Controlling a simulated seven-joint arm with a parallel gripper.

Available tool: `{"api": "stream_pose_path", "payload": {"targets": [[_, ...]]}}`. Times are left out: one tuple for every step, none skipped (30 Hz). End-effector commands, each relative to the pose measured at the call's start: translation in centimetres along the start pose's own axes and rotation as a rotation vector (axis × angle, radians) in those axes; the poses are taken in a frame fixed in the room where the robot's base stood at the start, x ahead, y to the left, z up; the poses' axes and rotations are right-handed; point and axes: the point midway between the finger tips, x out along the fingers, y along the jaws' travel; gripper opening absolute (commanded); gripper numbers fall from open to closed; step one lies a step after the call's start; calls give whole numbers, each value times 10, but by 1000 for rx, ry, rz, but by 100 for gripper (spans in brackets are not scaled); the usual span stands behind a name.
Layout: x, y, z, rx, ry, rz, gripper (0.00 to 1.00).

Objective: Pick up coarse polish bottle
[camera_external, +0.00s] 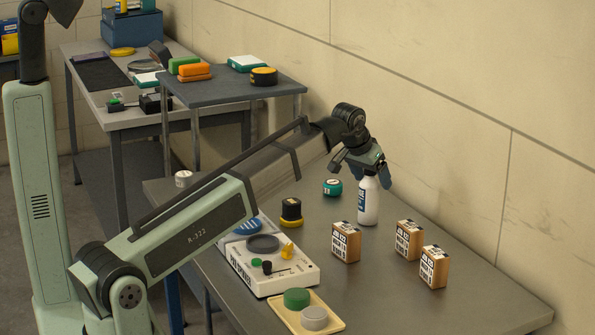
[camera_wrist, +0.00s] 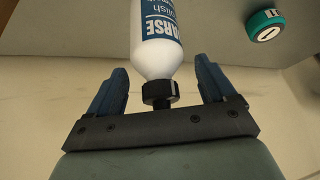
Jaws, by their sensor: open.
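The coarse polish bottle (camera_external: 368,205) is white with a blue label and stands upright on the grey table (camera_external: 455,279). In the wrist view the bottle (camera_wrist: 157,58) shows "ARSE" and "lish" on its label, and its black cap (camera_wrist: 160,93) lies between the fingers. My gripper (camera_external: 361,168) is at the top of the bottle in the external view and partly hides its cap. In the wrist view my gripper (camera_wrist: 160,85) is open, with one blue finger on each side of the bottle's neck and visible gaps to both.
A teal tin (camera_external: 332,187) stands left of the bottle. Several labelled boxes (camera_external: 346,242) stand in front and to the right. A white device (camera_external: 272,270), a black-and-yellow pot (camera_external: 291,211) and a tan tray (camera_external: 328,322) are nearer. A wall (camera_external: 460,110) rises behind.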

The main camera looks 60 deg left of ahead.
Motion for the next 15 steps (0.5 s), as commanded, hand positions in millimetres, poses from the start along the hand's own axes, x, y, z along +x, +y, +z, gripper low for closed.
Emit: {"api": "stream_pose_path", "payload": {"targets": [[4,0,0,0,0,0,84],[5,0,0,-1,0,0,84],[6,0,0,-1,1,0,84],[6,0,0,-1,1,0,84],[6,0,0,-1,2,0,84],[6,0,0,-1,2,0,84],[6,0,0,-1,2,0,84],[6,0,0,-1,2,0,84],[6,0,0,-1,1,0,83],[6,0,0,-1,1,0,80],[6,0,0,-1,1,0,77],[5,0,0,-1,1,0,73],[5,0,0,-1,1,0,70],[5,0,0,-1,1,0,67],[5,0,0,-1,1,0,63]]}}
